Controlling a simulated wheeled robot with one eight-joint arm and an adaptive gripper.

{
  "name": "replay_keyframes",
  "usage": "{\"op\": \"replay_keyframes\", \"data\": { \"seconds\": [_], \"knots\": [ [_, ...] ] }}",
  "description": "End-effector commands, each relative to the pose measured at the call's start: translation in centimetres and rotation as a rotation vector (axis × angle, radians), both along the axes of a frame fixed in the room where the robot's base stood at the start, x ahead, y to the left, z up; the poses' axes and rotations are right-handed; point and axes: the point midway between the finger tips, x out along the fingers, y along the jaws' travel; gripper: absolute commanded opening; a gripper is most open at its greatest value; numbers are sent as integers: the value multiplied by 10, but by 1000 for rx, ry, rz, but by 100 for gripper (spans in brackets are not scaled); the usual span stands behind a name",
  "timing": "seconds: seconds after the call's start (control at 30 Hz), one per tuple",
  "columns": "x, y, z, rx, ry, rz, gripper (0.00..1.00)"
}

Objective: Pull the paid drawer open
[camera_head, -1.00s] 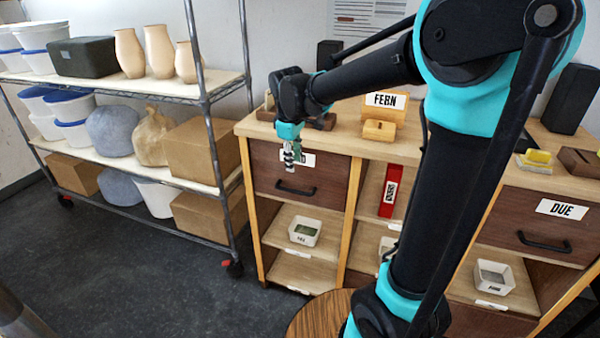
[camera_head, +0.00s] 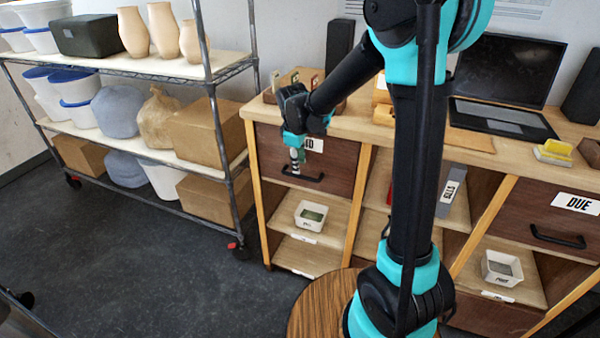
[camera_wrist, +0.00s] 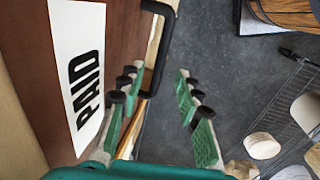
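The PAID drawer (camera_head: 341,163) is a dark brown front at the left end of the wooden desk unit, and it looks closed. Its black bar handle (camera_head: 314,179) sits low on the front. My gripper (camera_head: 296,166) is at the handle's left part and hides some of the label (camera_head: 314,145). In the wrist view the PAID label (camera_wrist: 80,75) is at left. My gripper (camera_wrist: 157,80) is open there, and the handle (camera_wrist: 166,45) shows between the fingertips in the picture. I cannot tell whether the fingers touch it.
The DUE drawer (camera_head: 545,215) is at the right, closed. A laptop (camera_head: 505,85) stands on the desktop. Open shelves with a small white bin (camera_head: 311,214) lie below the PAID drawer. A metal rack (camera_head: 226,160) stands close on the left. Dark floor (camera_head: 130,260) in front is clear.

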Motion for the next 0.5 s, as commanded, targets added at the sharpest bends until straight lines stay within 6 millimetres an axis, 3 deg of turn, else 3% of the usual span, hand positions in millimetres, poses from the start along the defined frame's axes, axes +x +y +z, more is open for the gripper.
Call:
{"op": "replay_keyframes", "data": {
  "seconds": [0.2, 0.5],
  "knots": [
    [7, -2, -33, 0, 0, -2, 34],
    [9, -4, -50, 0, 0, -1, 34]
  ]
}}
